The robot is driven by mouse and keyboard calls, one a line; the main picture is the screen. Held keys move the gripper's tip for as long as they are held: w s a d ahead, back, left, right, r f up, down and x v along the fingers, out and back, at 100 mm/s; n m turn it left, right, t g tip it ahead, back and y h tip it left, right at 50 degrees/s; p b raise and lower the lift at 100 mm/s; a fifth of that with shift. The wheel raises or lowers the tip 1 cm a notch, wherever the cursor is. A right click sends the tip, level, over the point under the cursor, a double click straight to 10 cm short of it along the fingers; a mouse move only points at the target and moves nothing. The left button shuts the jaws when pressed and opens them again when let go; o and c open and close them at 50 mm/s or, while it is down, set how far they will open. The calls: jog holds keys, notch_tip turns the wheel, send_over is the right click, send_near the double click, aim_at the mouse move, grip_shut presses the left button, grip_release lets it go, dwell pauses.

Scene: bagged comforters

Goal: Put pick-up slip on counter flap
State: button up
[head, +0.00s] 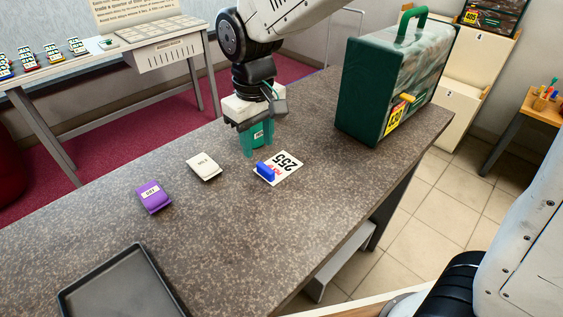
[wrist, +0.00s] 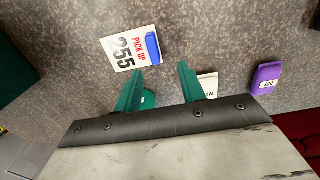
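The pick-up slip (head: 278,169) is a white card printed "PICK UP 255" with a blue grip piece on one edge. It lies on the speckled grey counter (head: 225,225), and it also shows in the wrist view (wrist: 124,52). I cannot tell which part of the counter is the flap. My gripper (head: 259,152) points down just behind the slip, its green fingers apart. In the wrist view my gripper (wrist: 160,72) shows a gap between its fingertips, with the slip just beyond them and not held.
A white tag block (head: 204,166) and a purple one (head: 153,197) lie left of the slip. A large green bagged case (head: 392,85) stands at the right end of the counter. A dark tray (head: 118,287) lies at the front left. The front middle of the counter is clear.

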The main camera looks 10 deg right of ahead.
aim_at(265, 167)
jog(key=f, duration=0.3)
jog(key=d+f, duration=0.1)
jog(key=f, duration=0.1)
jog(key=shift+d+f, duration=0.15)
jog(key=shift+f, duration=0.75)
grip_shut()
